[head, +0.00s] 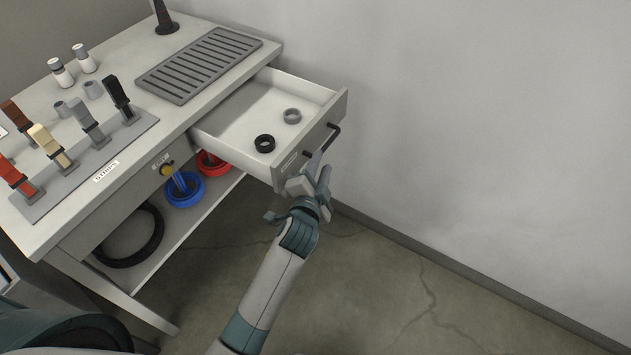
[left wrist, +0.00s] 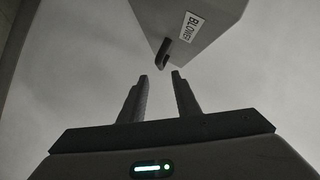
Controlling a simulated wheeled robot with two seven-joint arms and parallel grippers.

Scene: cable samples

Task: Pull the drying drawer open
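The drawer (head: 318,97) at the right end of the bench is pulled well out, and its inside shows. A black ring (head: 264,143) and a grey ring (head: 292,116) lie in it. Its front carries a dark bar handle (head: 325,141). My left gripper (head: 317,172) is just below the front, close to the handle. In the left wrist view, the left gripper (left wrist: 161,82) has its fingers apart with nothing between them. The handle end (left wrist: 163,54) shows just beyond the fingertips, by a label (left wrist: 193,26) on the drawer front. My right gripper is not in view.
The bench (head: 62,95) holds a slotted grey tray (head: 199,65), white bottles (head: 60,72) and a rack of coloured strip samples (head: 85,170). Blue (head: 184,190) and red (head: 212,163) coils lie on the shelf below. The floor at right is clear up to the wall.

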